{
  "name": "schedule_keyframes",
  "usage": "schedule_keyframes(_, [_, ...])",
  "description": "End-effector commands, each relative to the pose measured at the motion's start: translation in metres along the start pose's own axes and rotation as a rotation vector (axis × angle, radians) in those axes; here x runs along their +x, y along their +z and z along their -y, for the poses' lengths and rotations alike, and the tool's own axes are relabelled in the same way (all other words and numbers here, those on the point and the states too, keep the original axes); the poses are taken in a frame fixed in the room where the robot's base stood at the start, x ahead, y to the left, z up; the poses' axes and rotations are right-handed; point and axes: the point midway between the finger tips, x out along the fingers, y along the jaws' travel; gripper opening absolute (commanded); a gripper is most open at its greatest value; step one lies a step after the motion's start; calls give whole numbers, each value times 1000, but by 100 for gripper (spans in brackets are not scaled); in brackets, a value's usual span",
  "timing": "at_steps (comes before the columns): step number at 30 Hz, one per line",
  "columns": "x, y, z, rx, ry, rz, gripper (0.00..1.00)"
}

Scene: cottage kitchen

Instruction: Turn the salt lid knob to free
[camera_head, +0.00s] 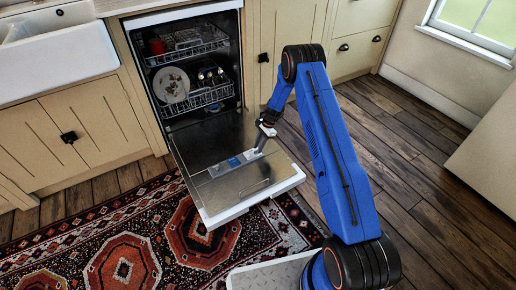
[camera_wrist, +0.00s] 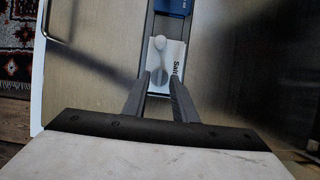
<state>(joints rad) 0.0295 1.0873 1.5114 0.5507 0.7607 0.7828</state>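The salt lid (camera_wrist: 176,62) is a pale plate marked "Salt" on the inner face of the lowered dishwasher door. Its whitish knob (camera_wrist: 160,44) has a round end and a narrow stem running down toward my fingertips in the wrist view. In the head view the salt lid shows as a small pale patch (camera_head: 250,155). My gripper (camera_wrist: 160,80) is open, one dark finger on each side of the lower part of the lid. I cannot tell whether the fingers touch the knob. My gripper is small in the head view (camera_head: 261,145), just above the door.
The dishwasher door (camera_head: 240,188) lies open and low over the floor. A blue part (camera_wrist: 172,6) sits beside the salt lid. Racks hold a plate (camera_head: 171,85) and other dishes. A patterned rug (camera_head: 120,262) lies in front; wooden floor (camera_head: 440,200) is clear at the right.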

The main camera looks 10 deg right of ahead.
Motion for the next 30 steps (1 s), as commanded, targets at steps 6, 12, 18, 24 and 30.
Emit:
schedule_keyframes(6, [8,0,0,-1,0,-1,25])
schedule_keyframes(12, [8,0,0,0,0,-1,25])
schedule_keyframes(18, [8,0,0,0,0,-1,0])
schedule_keyframes(24, [8,0,0,-7,3,0,0])
schedule_keyframes(30, [8,0,1,-59,25,-1,0])
